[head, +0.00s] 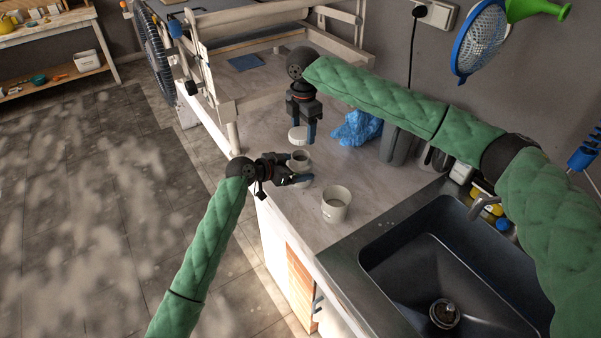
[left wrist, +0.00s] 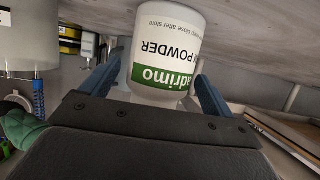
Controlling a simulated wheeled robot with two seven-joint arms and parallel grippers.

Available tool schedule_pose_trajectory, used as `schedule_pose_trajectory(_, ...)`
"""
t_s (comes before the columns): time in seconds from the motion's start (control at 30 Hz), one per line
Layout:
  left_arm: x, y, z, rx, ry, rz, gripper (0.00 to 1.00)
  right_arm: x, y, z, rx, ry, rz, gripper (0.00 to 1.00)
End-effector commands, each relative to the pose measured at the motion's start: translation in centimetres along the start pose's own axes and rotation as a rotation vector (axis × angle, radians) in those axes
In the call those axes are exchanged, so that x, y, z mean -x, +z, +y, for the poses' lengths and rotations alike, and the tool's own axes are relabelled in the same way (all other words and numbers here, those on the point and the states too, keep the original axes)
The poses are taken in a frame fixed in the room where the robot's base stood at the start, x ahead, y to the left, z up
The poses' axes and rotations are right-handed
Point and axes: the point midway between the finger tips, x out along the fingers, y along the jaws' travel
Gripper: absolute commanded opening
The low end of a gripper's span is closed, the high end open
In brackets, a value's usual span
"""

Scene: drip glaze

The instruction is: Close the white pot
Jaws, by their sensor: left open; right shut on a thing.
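The white pot (head: 301,158) stands on the counter, its top open. In the left wrist view the pot (left wrist: 168,42) shows a green and white "POWDER" label, upside down in that picture. My left gripper (head: 296,174) is open, with its blue fingers on either side of the pot; in the left wrist view a gap shows beside it. My right gripper (head: 304,134) is pointing down and shut on a white round lid (head: 297,136). The lid is held above and a little behind the pot, apart from it.
A second open white pot (head: 336,204) stands to the right, near the dark sink (head: 440,260). A wooden-framed machine (head: 270,50) stands at the counter's far end.

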Motion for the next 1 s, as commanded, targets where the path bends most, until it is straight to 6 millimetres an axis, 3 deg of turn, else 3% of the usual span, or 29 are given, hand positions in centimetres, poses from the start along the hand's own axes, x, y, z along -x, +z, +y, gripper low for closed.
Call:
schedule_pose_trajectory(0.2, -1.6, -0.1, 0.0, -0.001, 0.0, 0.0, 0.88, 0.0, 0.0, 0.0, 0.0, 0.0, 0.0, 0.36)
schedule_pose_trajectory(0.57, -1.8, -0.1, 0.0, -0.001, 0.0, 0.0, 0.86, 0.0, 0.0, 0.0, 0.0, 0.0, 0.0, 0.36)
schedule_pose_trajectory(0.9, -1.8, 0.0, 0.0, -0.001, 0.0, 0.0, 0.21, 0.0, 0.0, 0.0, 0.0, 0.0, 0.0, 0.36)
schedule_pose_trajectory(1.0, -1.8, 0.0, 0.0, -0.001, 0.0, 0.0, 0.21, -0.2, 0.0, 0.0, 0.0, 0.0, 0.0, 0.36)
